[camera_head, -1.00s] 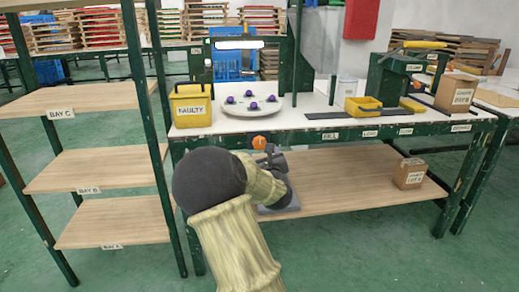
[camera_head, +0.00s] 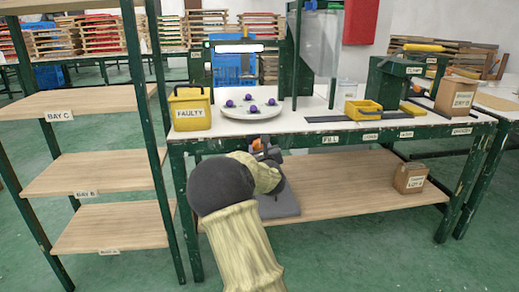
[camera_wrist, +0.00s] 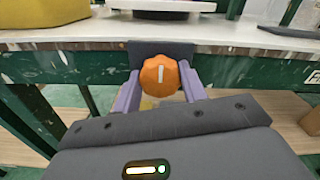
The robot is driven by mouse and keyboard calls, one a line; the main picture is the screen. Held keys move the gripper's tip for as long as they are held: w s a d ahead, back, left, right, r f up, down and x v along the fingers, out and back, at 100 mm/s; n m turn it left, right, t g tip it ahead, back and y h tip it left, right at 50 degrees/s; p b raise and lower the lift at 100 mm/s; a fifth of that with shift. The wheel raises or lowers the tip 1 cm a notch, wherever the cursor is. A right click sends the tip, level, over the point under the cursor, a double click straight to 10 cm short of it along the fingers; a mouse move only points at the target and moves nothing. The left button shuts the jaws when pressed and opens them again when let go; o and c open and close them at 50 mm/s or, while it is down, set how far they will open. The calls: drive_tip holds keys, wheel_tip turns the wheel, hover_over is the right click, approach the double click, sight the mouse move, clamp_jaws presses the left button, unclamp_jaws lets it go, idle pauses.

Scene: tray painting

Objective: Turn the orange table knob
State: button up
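The orange knob (camera_wrist: 160,75) has a lobed rim and a pale upright mark on its face. It is fixed to a dark plate (camera_wrist: 165,48) on the green front rail of the workbench. In the head view, the knob (camera_head: 257,144) shows just under the tabletop edge. My gripper (camera_wrist: 161,72) has one grey-purple finger on each side of the knob, with the tips close against its left and right edges. I cannot tell whether they press on it. In the head view, my gripper (camera_head: 268,152) is partly hidden by my arm.
On the white tabletop (camera_head: 300,122) are a yellow FAULTY bin (camera_head: 190,112), a white plate (camera_head: 236,113) with several purple balls, and a yellow tray (camera_head: 362,108). A cardboard box (camera_head: 409,178) sits on the bench's lower shelf. A shelf rack (camera_head: 100,178) stands to the left.

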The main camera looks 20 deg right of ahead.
drive_tip(key=c, duration=0.3)
drive_tip(key=shift+c, duration=0.2)
